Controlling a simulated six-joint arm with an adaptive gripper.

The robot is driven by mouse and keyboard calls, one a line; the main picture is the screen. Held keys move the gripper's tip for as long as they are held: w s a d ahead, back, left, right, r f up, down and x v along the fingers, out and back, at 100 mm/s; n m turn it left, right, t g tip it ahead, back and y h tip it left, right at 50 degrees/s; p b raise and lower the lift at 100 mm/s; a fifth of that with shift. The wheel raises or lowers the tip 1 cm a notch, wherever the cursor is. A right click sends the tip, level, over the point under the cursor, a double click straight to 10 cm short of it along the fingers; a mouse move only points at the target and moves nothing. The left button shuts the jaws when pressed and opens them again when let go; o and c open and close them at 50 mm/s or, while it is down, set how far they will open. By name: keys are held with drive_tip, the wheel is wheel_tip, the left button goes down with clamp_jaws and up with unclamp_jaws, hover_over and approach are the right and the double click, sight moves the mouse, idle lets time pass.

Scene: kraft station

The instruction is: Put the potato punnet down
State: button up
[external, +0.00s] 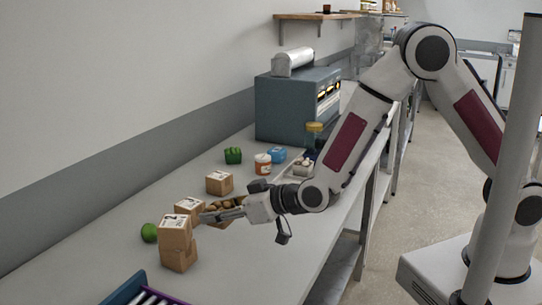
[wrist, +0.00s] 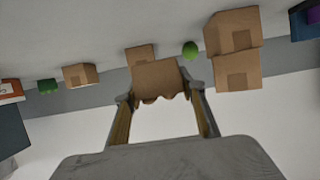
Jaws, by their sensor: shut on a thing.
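The potato punnet (wrist: 157,76) is a brown cardboard tray, seen between my fingertips in the wrist view. Brown potatoes (external: 229,204) show just behind my gripper (external: 214,213) in the external view, where the fingers partly hide the punnet. My gripper (wrist: 158,98) is shut on the punnet, one finger on each side. I cannot tell whether the punnet's base touches the worktop.
Stacked cartons (external: 178,245) stand close to my fingertips, with another carton (external: 189,206) behind. A green round item (external: 149,232) lies beyond. A blue-purple rack (external: 140,291) is nearest.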

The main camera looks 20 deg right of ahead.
sight(220, 239)
drive_tip(key=shift+f, duration=1.75)
drive_tip(key=shift+f, duration=0.65)
drive_tip(key=o, duration=1.3)
drive_tip(key=shift+r, duration=0.2)
drive_tip(key=shift+r, duration=0.55)
drive_tip(key=shift+v, duration=5.95)
drive_tip(key=shift+d+f, duration=0.1)
drive_tip(key=shift+f, duration=0.1)
